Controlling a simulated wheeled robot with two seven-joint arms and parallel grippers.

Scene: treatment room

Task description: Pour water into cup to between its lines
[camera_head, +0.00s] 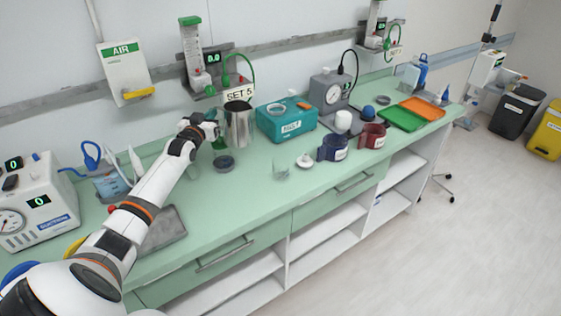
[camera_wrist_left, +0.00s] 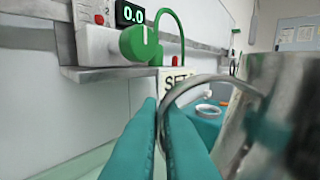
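A shiny metal jug (camera_head: 238,126) stands upright near the back of the green counter. Its curved handle (camera_wrist_left: 190,84) fills the middle of the left wrist view, and its body (camera_wrist_left: 285,125) is at the right. My left gripper (camera_head: 211,128) is at the jug's left side; its teal fingers (camera_wrist_left: 162,115) are closed around the handle. I cannot tell whether the jug touches the counter, and its inside is hidden. A small clear cup (camera_head: 281,171) stands on the counter, right of and nearer than the jug; its lines are too small to see. My right gripper is not in view.
A dark round lid-like disc (camera_head: 224,163) lies in front of the jug. A white round piece (camera_head: 304,161), dark blue mug (camera_head: 332,148) and dark red mug (camera_head: 372,136) stand right of the cup. A teal box (camera_head: 287,122) is behind. The counter's front strip (camera_head: 250,215) is clear.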

